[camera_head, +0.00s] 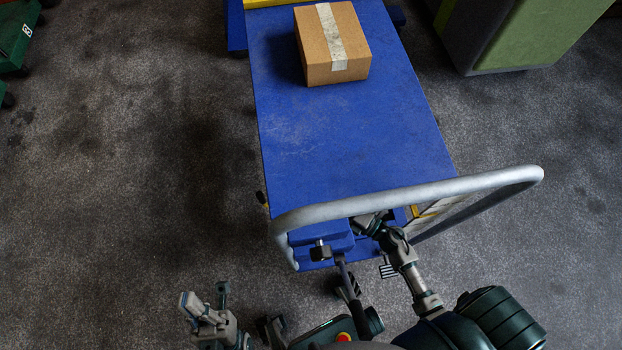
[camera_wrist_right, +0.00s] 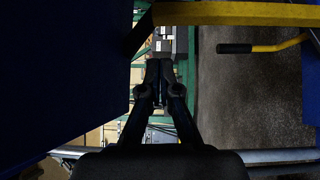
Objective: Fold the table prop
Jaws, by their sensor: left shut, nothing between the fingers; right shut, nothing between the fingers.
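A blue lift table (camera_head: 340,140) on a trolley fills the middle of the head view, with a grey tubular handle (camera_head: 410,195) across its near end. In the right wrist view a yellow bar (camera_wrist_right: 235,14) crosses the top, and a yellow lever with a black grip (camera_wrist_right: 262,46) sits at right. I cannot tell which part is the prop. My left gripper (camera_head: 204,299) is shut and empty, low and left of the trolley. My right gripper (camera_wrist_right: 160,66) is shut and empty, below and apart from the yellow bar in its view; the handle partly hides its arm in the head view.
A taped cardboard box (camera_head: 335,43) rests on the far part of the table. A green and grey block (camera_head: 525,35) stands at the upper right, and a green object (camera_head: 12,35) at the upper left. Grey floor is clear on both sides of the trolley.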

